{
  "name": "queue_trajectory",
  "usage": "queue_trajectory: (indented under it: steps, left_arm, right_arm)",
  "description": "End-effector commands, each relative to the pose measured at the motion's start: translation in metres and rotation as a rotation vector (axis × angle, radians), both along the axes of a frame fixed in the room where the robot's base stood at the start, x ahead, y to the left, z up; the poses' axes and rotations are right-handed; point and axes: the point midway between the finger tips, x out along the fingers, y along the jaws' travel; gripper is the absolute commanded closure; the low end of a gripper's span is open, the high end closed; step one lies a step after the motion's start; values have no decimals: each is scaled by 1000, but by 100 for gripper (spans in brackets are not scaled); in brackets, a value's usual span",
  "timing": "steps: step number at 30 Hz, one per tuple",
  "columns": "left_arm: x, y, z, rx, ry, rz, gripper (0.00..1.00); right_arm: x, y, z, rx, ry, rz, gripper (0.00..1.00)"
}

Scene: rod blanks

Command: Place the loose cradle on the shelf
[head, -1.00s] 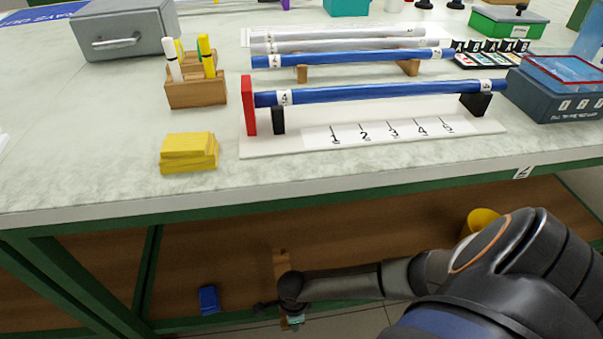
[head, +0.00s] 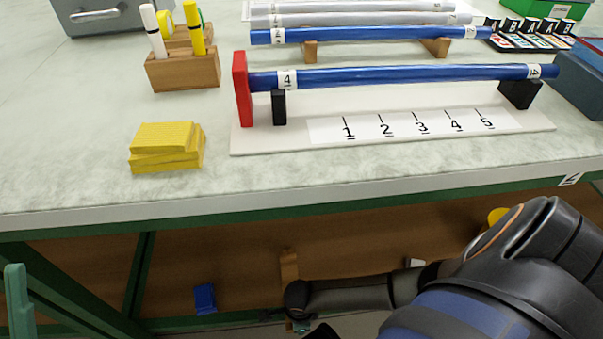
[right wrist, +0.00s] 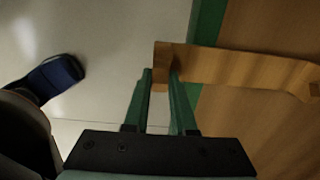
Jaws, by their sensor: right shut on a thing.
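The loose cradle is a light wooden piece (head: 289,267) under the table edge in the head view. In the right wrist view the cradle (right wrist: 235,67) stretches right from my right gripper (right wrist: 161,78), whose green fingers are shut on its near end. The brown wooden shelf (head: 190,255) lies below the tabletop. In the right wrist view the cradle's far part overlaps the shelf (right wrist: 270,130), and its held end is over the floor side. I cannot tell whether it touches the shelf. One green finger of my left gripper (head: 18,300) shows at the lower left; its jaw gap is out of sight.
A blue block (head: 204,298) sits near the shelf's front edge, left of the cradle. A yellow thing (head: 497,215) is partly hidden by my right arm. On the table stand a blue rod (head: 410,76) on a numbered white board, yellow blocks (head: 165,147) and a pen holder (head: 183,70).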

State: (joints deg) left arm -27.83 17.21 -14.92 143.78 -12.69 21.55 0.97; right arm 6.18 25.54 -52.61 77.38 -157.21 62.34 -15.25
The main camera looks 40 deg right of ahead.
Motion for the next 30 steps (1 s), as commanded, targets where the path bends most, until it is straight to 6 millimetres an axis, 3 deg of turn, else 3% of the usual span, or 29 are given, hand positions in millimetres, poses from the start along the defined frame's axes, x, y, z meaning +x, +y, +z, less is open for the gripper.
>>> queue_trajectory:
  steps: [13,14,21,30]
  left_arm:
    - [-1,-1,-5,2,-1,-2,50]
    - [-1,-1,-5,4,0,-3,50]
    - [-1,-1,-4,9,-1,-5,50]
    - [-1,-1,-2,10,-1,-4,50]
  right_arm:
    - [-1,2,-5,-1,-1,1,100]
    - [-1,1,-5,0,0,1,75]
    - [-1,1,-4,0,0,1,48]
    - [-1,1,-2,0,0,1,46]
